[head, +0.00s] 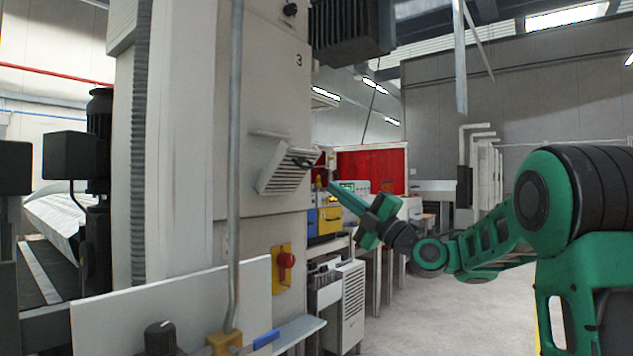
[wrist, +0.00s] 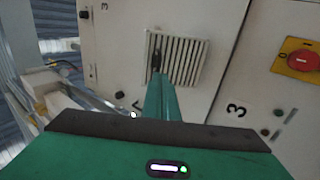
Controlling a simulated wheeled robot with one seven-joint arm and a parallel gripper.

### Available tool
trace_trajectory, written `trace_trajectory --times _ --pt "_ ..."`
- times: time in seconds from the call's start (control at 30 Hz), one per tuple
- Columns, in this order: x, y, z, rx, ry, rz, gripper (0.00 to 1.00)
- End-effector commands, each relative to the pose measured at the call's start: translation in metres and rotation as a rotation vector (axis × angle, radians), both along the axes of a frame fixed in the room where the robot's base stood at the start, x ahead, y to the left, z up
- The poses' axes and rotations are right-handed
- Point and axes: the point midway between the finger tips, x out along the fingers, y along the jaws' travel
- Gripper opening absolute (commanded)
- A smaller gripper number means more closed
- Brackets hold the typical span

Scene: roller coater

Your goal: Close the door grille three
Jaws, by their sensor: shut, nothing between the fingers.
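The door grille (head: 284,170) is a pale slatted panel on the front of the tall cream cabinet marked 3. In the head view it stands out from the cabinet face at an angle, so it is at least partly open. It also shows in the wrist view (wrist: 181,62), with its slats running up and down. My gripper (head: 331,186) is shut and empty, its fingers pointing toward the grille from the right. In the wrist view the dark fingertips (wrist: 156,60) overlap the grille's left part. I cannot tell whether they touch it.
A red knob on a yellow plate (head: 284,268) sits below the grille. A vertical grey pipe (head: 235,150) runs left of it. A white panel (head: 175,308) stands at the front. Benches and a red screen (head: 370,172) are behind. The floor at right is clear.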

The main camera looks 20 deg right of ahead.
Motion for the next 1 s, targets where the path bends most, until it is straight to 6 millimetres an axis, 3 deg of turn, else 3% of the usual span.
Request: trace_trajectory --times 0.33,0.7,1.0 --pt "0.008 0.009 0.009 -0.001 -0.004 0.004 0.0" --pt "0.047 0.036 0.037 -0.001 -0.004 0.002 0.0" --pt "0.053 0.041 0.042 0.0 -0.002 0.002 0.0"
